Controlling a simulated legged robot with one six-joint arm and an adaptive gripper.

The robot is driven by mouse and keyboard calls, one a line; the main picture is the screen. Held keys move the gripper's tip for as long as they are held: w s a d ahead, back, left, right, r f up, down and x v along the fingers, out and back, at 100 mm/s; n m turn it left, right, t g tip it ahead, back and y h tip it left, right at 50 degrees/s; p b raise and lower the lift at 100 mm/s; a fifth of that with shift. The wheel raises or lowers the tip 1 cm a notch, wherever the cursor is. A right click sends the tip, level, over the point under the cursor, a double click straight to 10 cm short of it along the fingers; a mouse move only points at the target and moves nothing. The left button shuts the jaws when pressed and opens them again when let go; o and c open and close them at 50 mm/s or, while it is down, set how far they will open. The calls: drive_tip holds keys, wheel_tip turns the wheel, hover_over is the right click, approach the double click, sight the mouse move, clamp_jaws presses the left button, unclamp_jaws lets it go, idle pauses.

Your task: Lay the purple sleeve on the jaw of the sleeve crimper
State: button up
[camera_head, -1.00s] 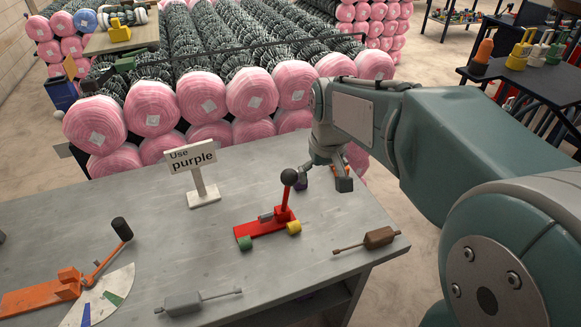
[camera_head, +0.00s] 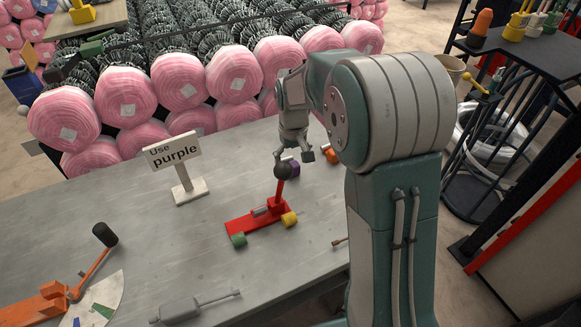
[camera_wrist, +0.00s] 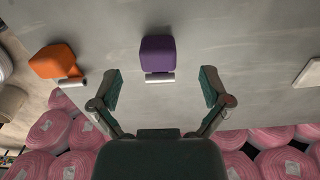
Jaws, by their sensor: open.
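The purple sleeve (camera_head: 293,167) stands on the grey table, behind the red sleeve crimper (camera_head: 243,225) and partly hidden by its black knob. In the wrist view the purple sleeve (camera_wrist: 158,54) is a purple block with a pale short cylinder along its near edge. My gripper (camera_head: 296,156) is above the table near it. In the wrist view my gripper (camera_wrist: 160,86) is open and empty, its fingers apart to either side of the cylinder's line, and the sleeve lies just beyond the tips. The crimper has a raised lever and a small grey cylinder on its base.
An orange piece (camera_wrist: 55,61) stands left of the purple one in the wrist view. Green (camera_head: 238,240) and yellow (camera_head: 289,219) pieces flank the crimper. A sign (camera_head: 174,155) reads "Use purple". A grey tool (camera_head: 190,307) and an orange lever tool (camera_head: 60,295) lie in front.

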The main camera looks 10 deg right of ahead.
wheel_tip(320, 180, down, 5)
drive_tip(key=shift+w+f, duration=0.1)
drive_tip(key=shift+d, duration=0.1)
drive_tip(key=c, duration=1.2)
